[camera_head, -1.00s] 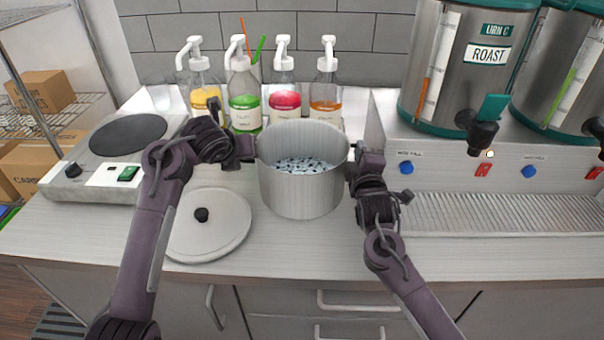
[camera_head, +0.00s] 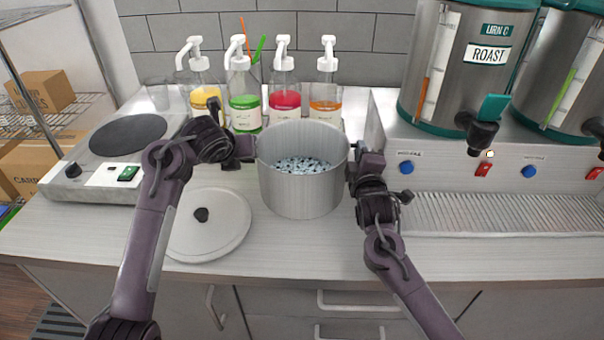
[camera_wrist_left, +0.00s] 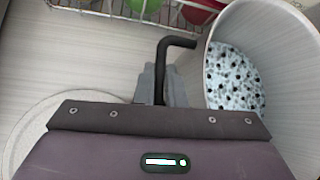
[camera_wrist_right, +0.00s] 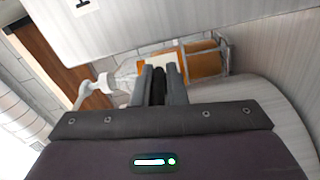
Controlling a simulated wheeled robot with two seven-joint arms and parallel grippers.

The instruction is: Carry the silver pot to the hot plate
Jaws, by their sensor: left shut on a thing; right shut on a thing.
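The silver pot (camera_head: 302,190) is upright at the middle of the counter, with pale, dark-specked contents inside. In the left wrist view the pot (camera_wrist_left: 285,50) is at the right, its black handle between my left fingers. My left gripper (camera_head: 247,148) is shut on the handle at the pot's left side. My right gripper (camera_head: 355,160) is shut at the pot's right side; its handle is mostly hidden by the fingers. The hot plate (camera_head: 128,136), with a dark round plate and a green switch, stands at the left. I cannot tell whether the pot touches the counter.
Several pump bottles (camera_head: 245,100) stand in a rack behind the pot. A dispenser with urns (camera_head: 455,70) and a drip tray (camera_head: 490,213) fills the right side.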

